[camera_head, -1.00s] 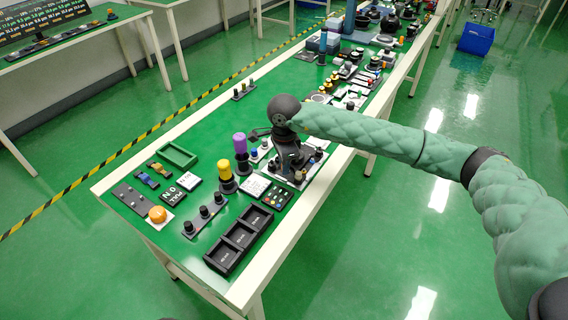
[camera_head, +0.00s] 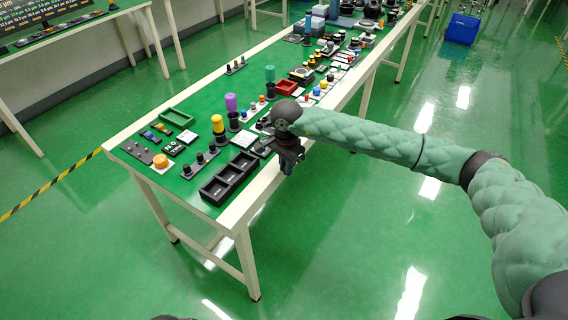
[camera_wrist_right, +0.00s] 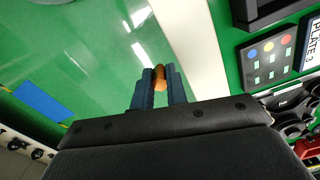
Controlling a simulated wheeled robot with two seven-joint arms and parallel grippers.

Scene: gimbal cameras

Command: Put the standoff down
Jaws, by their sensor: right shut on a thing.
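My right gripper (camera_head: 287,170) hangs just past the long near edge of the green-topped table, over the floor. In the right wrist view its two blue-grey fingers (camera_wrist_right: 158,85) are shut on a small orange-brown piece, the standoff (camera_wrist_right: 160,77). The standoff sits between the fingertips, with floor behind it. It cannot be made out in the head view. My left gripper is not in view.
A black three-compartment tray (camera_head: 222,190) lies near the table's near corner. Yellow (camera_head: 218,125) and purple (camera_head: 231,103) capped posts stand behind it. In the wrist view, a dark plate with coloured dots (camera_wrist_right: 270,72) lies right of the white table edge (camera_wrist_right: 188,40).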

